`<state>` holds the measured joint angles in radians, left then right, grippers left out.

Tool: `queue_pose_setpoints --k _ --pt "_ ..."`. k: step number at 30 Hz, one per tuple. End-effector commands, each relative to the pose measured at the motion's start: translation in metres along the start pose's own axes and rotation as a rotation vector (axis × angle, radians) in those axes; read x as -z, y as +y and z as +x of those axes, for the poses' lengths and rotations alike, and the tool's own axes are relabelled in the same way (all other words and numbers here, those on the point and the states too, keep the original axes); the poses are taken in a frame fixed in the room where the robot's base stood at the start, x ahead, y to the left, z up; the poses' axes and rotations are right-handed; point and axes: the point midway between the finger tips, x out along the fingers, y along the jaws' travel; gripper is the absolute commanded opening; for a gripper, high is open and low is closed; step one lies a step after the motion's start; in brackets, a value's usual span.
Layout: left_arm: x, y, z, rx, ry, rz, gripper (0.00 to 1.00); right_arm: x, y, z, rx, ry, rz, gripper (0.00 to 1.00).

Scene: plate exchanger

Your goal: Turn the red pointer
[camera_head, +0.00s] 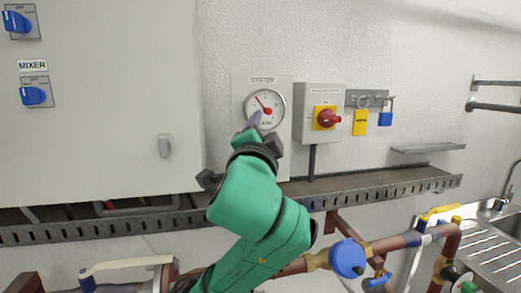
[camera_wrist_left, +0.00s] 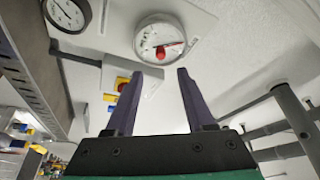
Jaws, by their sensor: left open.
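The red pointer (camera_head: 260,102) sits on the white face of a round dial (camera_head: 272,99) on a wall plate. In the head view it tilts up and left from the centre. My left gripper (camera_head: 254,119) is in front of the dial's lower left edge. In the left wrist view its two fingers (camera_wrist_left: 161,72) stand apart with nothing between them, and the dial appears beyond the tips. I cannot tell whether a finger touches the dial. My right gripper is not in view.
A red rotary switch (camera_head: 328,118) is on a box right of the dial, beside a yellow tag (camera_head: 360,122) and blue padlock (camera_head: 385,118). A perforated rail (camera_head: 390,187) runs below. A second gauge (camera_wrist_left: 68,14) shows in the left wrist view. A cabinet (camera_head: 105,120) stands left.

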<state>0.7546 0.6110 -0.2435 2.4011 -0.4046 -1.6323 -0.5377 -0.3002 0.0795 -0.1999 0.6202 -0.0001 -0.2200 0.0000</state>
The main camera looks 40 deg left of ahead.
Motion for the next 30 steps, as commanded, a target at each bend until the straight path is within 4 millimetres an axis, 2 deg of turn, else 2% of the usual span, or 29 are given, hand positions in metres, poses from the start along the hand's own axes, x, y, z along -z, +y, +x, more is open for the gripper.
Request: queue_pose_setpoints --k 1,3,5,9,26,28,30 --pt "0.0 0.002 -0.015 0.003 0.005 -0.003 0.54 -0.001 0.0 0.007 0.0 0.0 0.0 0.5" --pt "-0.001 0.002 -0.033 0.003 0.005 -0.004 0.54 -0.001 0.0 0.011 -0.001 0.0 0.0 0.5" --pt "-0.002 0.005 -0.043 0.003 0.003 -0.006 0.54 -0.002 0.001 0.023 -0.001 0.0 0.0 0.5" --pt "-0.001 0.002 -0.056 0.001 0.0 -0.002 0.54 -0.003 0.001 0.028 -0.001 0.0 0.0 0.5" --pt "0.001 -0.002 -0.056 0.0 -0.001 0.001 0.54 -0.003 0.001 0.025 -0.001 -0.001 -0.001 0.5" --pt "0.005 -0.009 -0.054 0.0 -0.001 0.001 0.54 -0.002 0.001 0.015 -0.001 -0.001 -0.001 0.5" --pt "0.013 -0.025 -0.051 0.0 -0.001 0.001 0.54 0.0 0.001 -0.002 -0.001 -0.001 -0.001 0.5"
